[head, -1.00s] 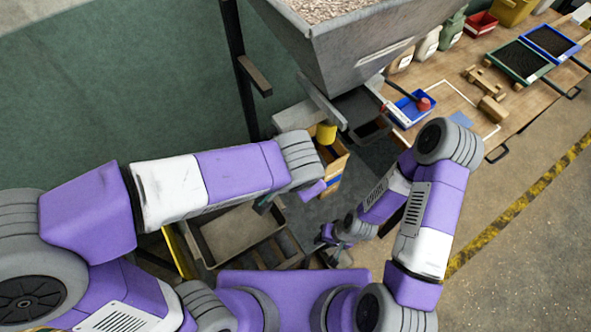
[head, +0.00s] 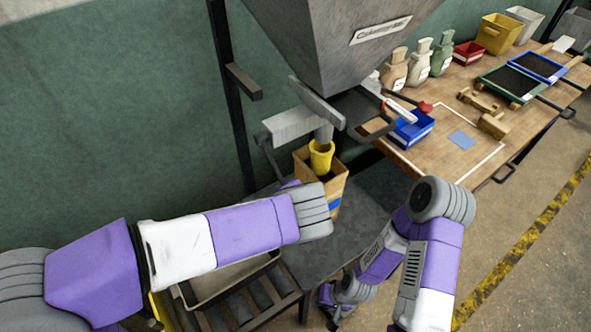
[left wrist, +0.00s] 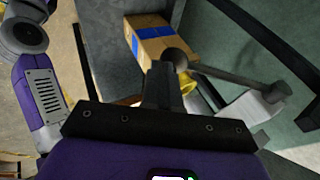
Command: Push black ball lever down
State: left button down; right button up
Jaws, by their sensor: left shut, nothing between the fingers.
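The black ball lever shows in the left wrist view as a dark rod with a ball end (left wrist: 176,60). The rod runs from the ball to the right. My left gripper (left wrist: 162,68) is shut and empty, with its tip right beside the ball in the picture. I cannot tell whether they touch. In the head view my left forearm covers the left gripper, and I cannot make out the ball there. My right gripper (head: 328,298) hangs low at the bottom middle of the head view, small and partly hidden by its arm; its jaws are unclear.
A grey hopper (head: 330,40) stands above a yellow spout (head: 321,156) and a cardboard box (head: 333,186) with a blue stripe. A wooden table (head: 440,160) at right carries a blue bin (head: 411,130), bottles and trays. A dark post (head: 228,100) stands left of the hopper.

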pick_arm(q)
jog(key=shift+w+a+f, duration=0.1)
jog(key=shift+a+f, duration=0.05)
jog(key=shift+f, duration=0.25)
jog(key=shift+a+f+b, duration=0.1)
jog(key=shift+f+b, duration=0.1)
jog(key=shift+b, duration=0.1)
jog(key=s+d+r+p, duration=0.3)
jog(key=s+r+p, duration=0.1)
jog(key=s+r, duration=0.5)
jog(key=shift+s+d+r, duration=0.2)
jog(key=shift+s+r, duration=0.1)
jog(key=shift+s, duration=0.45)
